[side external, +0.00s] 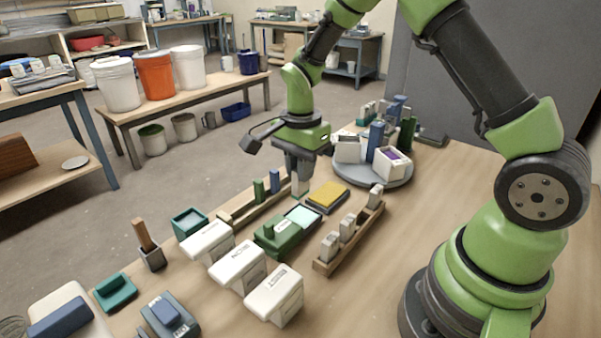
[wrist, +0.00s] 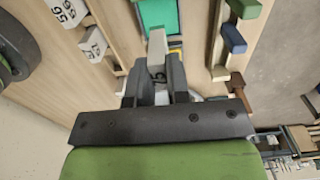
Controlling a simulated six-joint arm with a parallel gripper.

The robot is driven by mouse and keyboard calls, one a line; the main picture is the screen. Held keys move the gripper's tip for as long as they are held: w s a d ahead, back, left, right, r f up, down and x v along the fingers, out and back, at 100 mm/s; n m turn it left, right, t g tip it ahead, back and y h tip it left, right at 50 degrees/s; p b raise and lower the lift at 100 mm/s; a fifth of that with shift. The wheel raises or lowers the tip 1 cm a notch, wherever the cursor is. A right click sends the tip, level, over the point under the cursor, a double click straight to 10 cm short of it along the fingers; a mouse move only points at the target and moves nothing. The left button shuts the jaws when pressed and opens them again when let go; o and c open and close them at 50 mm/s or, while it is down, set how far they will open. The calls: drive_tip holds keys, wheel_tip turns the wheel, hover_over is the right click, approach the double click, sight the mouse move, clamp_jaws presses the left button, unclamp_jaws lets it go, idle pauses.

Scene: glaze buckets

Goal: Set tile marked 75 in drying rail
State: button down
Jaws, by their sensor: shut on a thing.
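My gripper (side external: 299,160) is shut on a pale grey-white tile (side external: 300,186), which hangs upright below the fingers. In the wrist view the gripper (wrist: 156,82) holds the same tile (wrist: 157,44); no number on it is readable. A wooden rail (side external: 236,212) with a green tile (side external: 259,190) and a blue tile (side external: 275,181) lies beside the held tile. I cannot tell if the tile touches it. In the wrist view this rail (wrist: 218,48) is right of the gripper. A second wooden rail (side external: 352,240) holds several pale blocks with numbers.
A yellow pad (side external: 327,196) and a green box with a pale teal pad (side external: 301,216) lie between the rails. A grey turntable (side external: 384,179) with boxes and blocks stands behind on the right. White labelled boxes (side external: 238,265) stand in front.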

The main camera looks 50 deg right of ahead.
drive_tip(key=w+a, duration=0.7)
drive_tip(key=w, duration=0.3)
drive_tip(key=shift+w+d+f, duration=0.1)
drive_tip(key=shift+w+f, duration=0.05)
drive_tip(key=shift+f, duration=1.5)
drive_tip(key=shift+w+d+f, duration=0.1)
drive_tip(key=shift+f, duration=1.55)
drive_tip(key=shift+f, duration=0.3)
drive_tip(key=c, duration=1)
unclamp_jaws()
drive_tip(key=shift+r, duration=3.55)
